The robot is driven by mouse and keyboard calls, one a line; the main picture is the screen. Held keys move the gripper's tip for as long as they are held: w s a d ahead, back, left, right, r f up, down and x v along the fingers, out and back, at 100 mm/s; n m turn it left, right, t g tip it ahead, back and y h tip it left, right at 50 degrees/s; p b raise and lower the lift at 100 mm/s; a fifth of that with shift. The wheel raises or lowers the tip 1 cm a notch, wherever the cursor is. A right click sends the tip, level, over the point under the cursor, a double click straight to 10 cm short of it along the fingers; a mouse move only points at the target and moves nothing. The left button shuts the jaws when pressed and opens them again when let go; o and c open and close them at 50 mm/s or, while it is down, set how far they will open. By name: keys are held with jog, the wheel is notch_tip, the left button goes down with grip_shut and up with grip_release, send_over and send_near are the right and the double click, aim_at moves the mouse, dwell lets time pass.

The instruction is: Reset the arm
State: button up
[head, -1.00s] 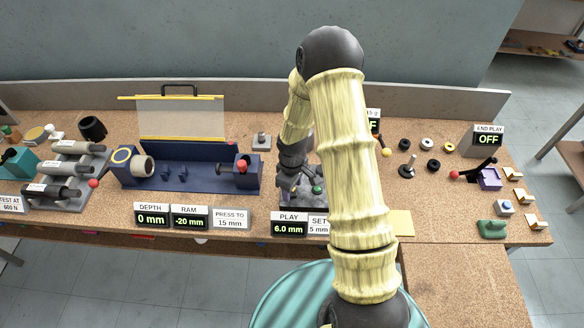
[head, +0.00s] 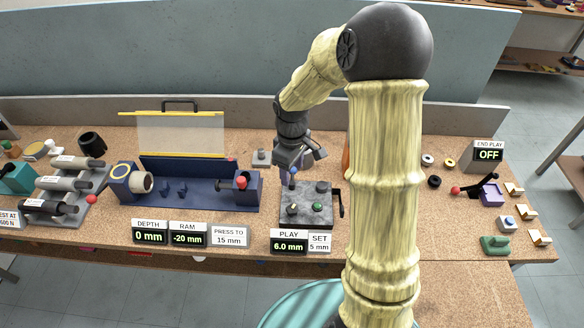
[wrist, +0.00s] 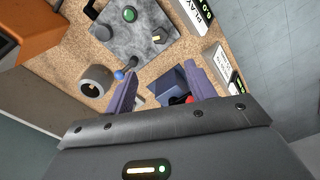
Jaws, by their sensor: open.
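My gripper (head: 296,166) is above the back of the grey stone-like plate (head: 305,212) of the play gauge on the bench. In the wrist view my gripper (wrist: 158,82) shows two purple fingers spread apart, with nothing held between them. My upper arm stands upright right of the plate and hides part of the bench.
A blue press fixture (head: 205,195) with a red-ball lever stands left of the plate. The PLAY display (head: 289,243) reads 6.0 mm.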

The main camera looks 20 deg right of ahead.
jog(key=shift+r, duration=0.15)
dwell(0.4)
jog(key=s+r+m+t, duration=0.2)
jog(key=s+r+m, duration=0.2)
jog(key=s+m, duration=0.5)
jog(key=s, duration=0.5)
jog(key=shift+s+t, duration=0.15)
jog(key=shift+t, duration=0.15)
jog(key=shift+r, duration=0.15)
jog(key=w+f+m+g+b, duration=0.2)
jog(key=w+f+m+b, duration=0.2)
jog(key=w, duration=1)
jog(key=shift+w+f+m+g+b, duration=0.25)
jog(key=shift+m+b, duration=0.45)
jog(key=shift+b, duration=0.4)
